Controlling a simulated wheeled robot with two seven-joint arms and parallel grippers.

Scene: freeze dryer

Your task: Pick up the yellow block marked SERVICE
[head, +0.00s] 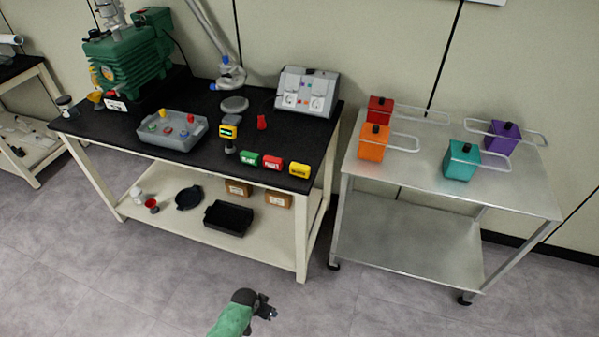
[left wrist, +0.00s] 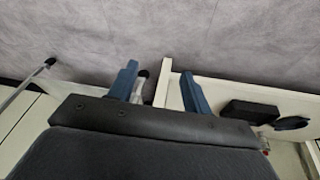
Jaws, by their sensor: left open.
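The yellow block (head: 299,170) sits at the front right corner of the black-topped bench (head: 200,164) in the head view. It bears dark lettering too small to read surely. A red block (head: 272,164) and a green block (head: 248,160) stand in a row to its left. My left gripper (head: 268,312) is low in front of the bench, over the floor and well apart from the block. In the left wrist view my left gripper (left wrist: 159,78) is open, with nothing between its blue fingers. The yellow block does not show there. My right gripper is out of view.
A metal cart (head: 450,193) with several coloured handled blocks stands to the right.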

